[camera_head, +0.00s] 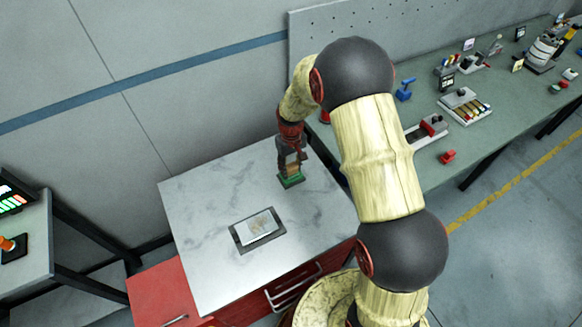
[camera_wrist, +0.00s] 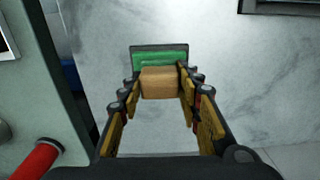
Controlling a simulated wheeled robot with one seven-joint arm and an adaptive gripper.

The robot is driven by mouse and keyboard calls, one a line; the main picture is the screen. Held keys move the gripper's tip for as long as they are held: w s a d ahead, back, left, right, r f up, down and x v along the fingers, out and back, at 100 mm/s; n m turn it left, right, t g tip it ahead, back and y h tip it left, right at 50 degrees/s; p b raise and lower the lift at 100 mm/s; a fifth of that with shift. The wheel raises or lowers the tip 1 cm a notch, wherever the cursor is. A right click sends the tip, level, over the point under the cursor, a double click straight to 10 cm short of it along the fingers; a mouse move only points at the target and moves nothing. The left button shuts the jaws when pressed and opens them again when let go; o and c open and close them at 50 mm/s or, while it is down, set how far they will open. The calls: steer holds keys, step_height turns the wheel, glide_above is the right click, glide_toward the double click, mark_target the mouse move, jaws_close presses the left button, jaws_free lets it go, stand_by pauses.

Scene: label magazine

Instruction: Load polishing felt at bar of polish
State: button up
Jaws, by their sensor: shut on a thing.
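My gripper (camera_head: 291,160) points down over the marble-topped bench and is shut on a tan block, which looks like the polishing felt (camera_wrist: 159,84). In the wrist view the felt sits between both fingertips (camera_wrist: 160,88). The green bar of polish (camera_head: 291,181) lies on the bench right below the gripper in the head view. In the wrist view the green bar (camera_wrist: 160,57) shows just beyond the felt, in a dark holder (camera_wrist: 159,47). The felt hides part of the bar. I cannot tell whether felt and bar touch.
A dark tray (camera_head: 236,238) with a pale patterned sheet lies nearer on the marble top (camera_head: 205,205). Red drawers (camera_head: 170,293) are below. A green bench (camera_head: 440,165) with several tools stands at the right. A red cylinder (camera_wrist: 36,160) shows at the lower left of the wrist view.

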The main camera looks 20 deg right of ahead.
mark_target(291, 166)
stand_by(0.4)
steer(key=shift+r+p, duration=2.05)
steer(key=shift+r, duration=1.4)
